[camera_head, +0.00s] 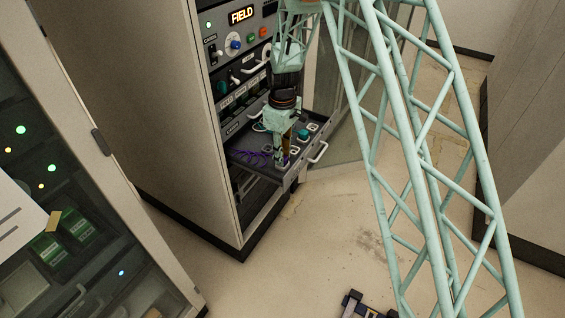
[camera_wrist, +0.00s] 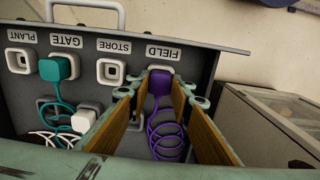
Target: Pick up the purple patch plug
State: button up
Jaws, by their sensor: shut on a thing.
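The purple patch plug (camera_wrist: 160,83) sits at the socket under the label FIELD in the wrist view, with its coiled purple cord (camera_wrist: 168,138) hanging toward me. My gripper (camera_wrist: 159,93) has its two fingers either side of the plug and is shut on it. In the head view my gripper (camera_head: 284,161) points down into the pulled-out drawer (camera_head: 255,166), and the purple cord (camera_head: 247,157) lies to its left. The fingers hide part of the socket's surroundings, and I cannot tell how deep the plug sits.
A teal plug (camera_wrist: 59,69) sits at GATE and a white plug (camera_wrist: 84,120) is nearer me. The PLANT socket (camera_wrist: 20,60) and STORE socket (camera_wrist: 112,69) are empty. A drawer handle (camera_head: 318,153) is close by.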

jog(key=shift+r, duration=0.1)
notch_tip(320, 180, up, 10)
jog(key=shift+p, duration=0.45)
dwell(0.5)
jog(key=shift+s, duration=0.1)
dwell(0.6)
jog(key=s+a+f+p, duration=0.1)
jog(key=s+f+p, duration=0.3)
jog(key=s+p, duration=0.2)
jog(key=shift+s+f+p, duration=0.25)
jog(key=shift+p, duration=0.65)
jog(key=shift+w+a, duration=0.1)
jog(key=w+a, duration=0.1)
jog(key=w, duration=0.3)
jog(key=w+a+f+p, duration=0.1)
jog(key=w+a, duration=0.1)
jog(key=w, duration=0.3)
jog(key=w+a, duration=0.1)
jog(key=w, duration=0.4)
jog(key=shift+w+a+f, duration=0.2)
jog(key=shift+a+f, duration=0.05)
jog(key=shift+a, duration=0.1)
jog(key=shift+w+p, duration=0.15)
jog(key=shift+p, duration=0.15)
